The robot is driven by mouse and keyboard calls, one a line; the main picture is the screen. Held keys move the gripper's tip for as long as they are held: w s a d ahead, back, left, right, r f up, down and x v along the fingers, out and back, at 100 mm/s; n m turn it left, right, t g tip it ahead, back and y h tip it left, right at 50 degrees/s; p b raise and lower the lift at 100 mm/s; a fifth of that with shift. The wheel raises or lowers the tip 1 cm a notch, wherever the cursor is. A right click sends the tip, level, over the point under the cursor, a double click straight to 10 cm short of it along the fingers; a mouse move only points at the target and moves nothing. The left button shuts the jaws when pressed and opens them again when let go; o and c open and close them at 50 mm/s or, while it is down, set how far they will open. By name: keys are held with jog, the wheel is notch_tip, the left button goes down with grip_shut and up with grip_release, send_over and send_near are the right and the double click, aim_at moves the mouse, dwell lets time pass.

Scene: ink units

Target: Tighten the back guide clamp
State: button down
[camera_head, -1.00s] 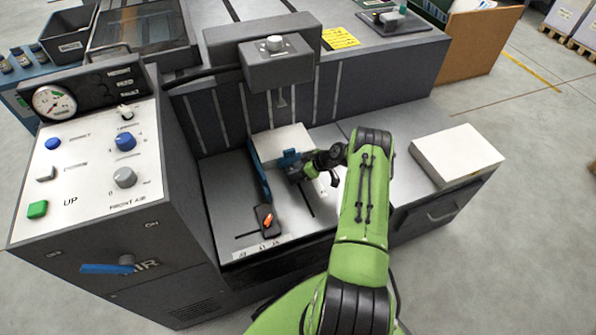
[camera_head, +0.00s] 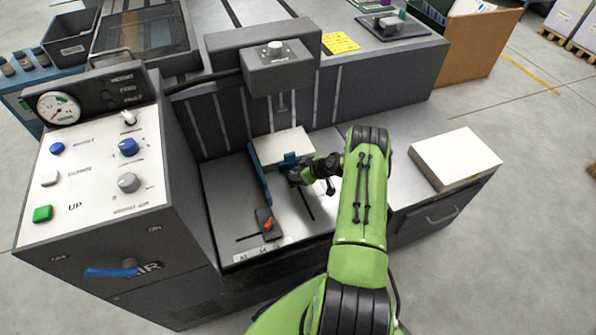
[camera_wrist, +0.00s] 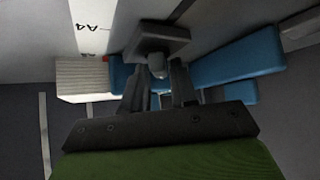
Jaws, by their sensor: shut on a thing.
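My gripper (camera_head: 296,173) is at the blue back guide (camera_head: 288,161), beside the paper stack on the feed table. In the wrist view my gripper (camera_wrist: 160,88) is shut on a small grey clamp knob (camera_wrist: 157,66), which sits under a dark square block (camera_wrist: 160,38). The blue guide (camera_wrist: 235,60) runs behind it. Most of the back clamp is hidden by my gripper in the head view. The left blue guide (camera_head: 260,178) stands along the stack's left side. Its dark clamp with an orange lever (camera_head: 268,224) lies nearer the front.
The paper stack (camera_head: 283,144) lies against the guides. A control panel (camera_head: 95,170) with knobs and a gauge stands at left. A grey head unit (camera_head: 278,66) hangs above the table. Another white stack (camera_head: 455,158) sits on the right shelf.

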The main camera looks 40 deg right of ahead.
jog(key=m+h, duration=0.1)
jog(key=m+h+p, duration=0.1)
jog(key=m, duration=0.1)
jog(key=m+h, duration=0.1)
jog(key=shift+a+r+m+t+h+p, duration=0.1)
jog(key=shift+a+m+t+h+p, duration=0.2)
jog(key=shift+p, duration=0.1)
jog(key=m+h, duration=0.2)
jog(key=m, duration=0.1)
jog(key=m+h, duration=0.1)
jog(key=shift+a+g, duration=0.3)
jog(key=shift+g, duration=0.1)
jog(key=m+h, duration=0.1)
jog(key=m, duration=0.1)
jog(key=m+g+h, duration=0.1)
jog(key=m, duration=0.1)
jog(key=shift+w+a+g+h, duration=0.15)
jog(key=shift+g+h, duration=0.15)
jog(key=shift+f+m+g+h+b, duration=0.2)
jog(key=shift+m+g+h+b, duration=0.7)
jog(key=shift+m, duration=0.7)
jog(key=shift+a+g, duration=0.1)
jog(key=shift+g, duration=0.2)
jog(key=c, duration=1.1)
grip_release()
jog(key=shift+r, duration=0.1)
